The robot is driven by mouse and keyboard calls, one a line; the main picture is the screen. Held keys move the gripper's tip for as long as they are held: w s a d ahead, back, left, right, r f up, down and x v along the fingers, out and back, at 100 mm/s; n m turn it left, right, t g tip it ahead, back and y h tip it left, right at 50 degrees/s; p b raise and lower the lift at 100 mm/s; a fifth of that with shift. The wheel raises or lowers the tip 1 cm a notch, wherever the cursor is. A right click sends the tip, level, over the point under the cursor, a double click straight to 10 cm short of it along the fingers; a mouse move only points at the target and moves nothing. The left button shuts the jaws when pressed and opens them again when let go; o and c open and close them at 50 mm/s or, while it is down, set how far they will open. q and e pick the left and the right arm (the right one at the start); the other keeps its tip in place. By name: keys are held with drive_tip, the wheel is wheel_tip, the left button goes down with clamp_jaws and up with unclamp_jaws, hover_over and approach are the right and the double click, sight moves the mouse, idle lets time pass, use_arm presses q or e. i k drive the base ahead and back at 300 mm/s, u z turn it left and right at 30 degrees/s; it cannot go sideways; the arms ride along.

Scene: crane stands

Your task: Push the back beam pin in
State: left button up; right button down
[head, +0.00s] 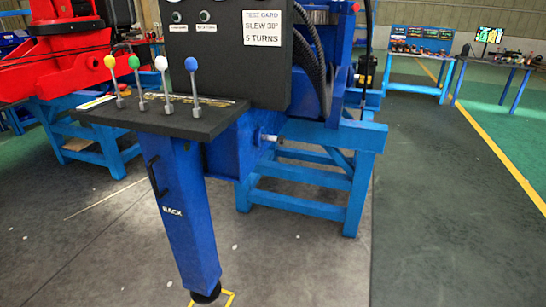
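A small pale metal pin (268,138) sticks out sideways from the blue beam housing (228,150), right of the upright blue leg. It is small, and I cannot tell how far in it sits. The blue leg (188,215) carries a label that seems to read BACK and a black handle (155,176). Its dark foot (206,293) is at the floor, by a yellow floor mark. Neither of my grippers is in view.
A dark control shelf (165,122) with several ball-topped levers juts out above the leg. A black panel (230,50) with a test card stands behind it. A blue trestle (310,190) stands right of the beam. Open floor (440,200) lies to the right.

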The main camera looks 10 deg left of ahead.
sight(280, 140)
drive_tip(key=z, duration=0.7)
drive_tip(key=i, duration=0.5)
drive_tip(key=z, duration=0.55)
drive_tip(key=i, duration=1.25)
drive_tip(key=u, duration=1.15)
drive_tip(key=i, duration=0.55)
drive_tip(key=u, duration=0.45)
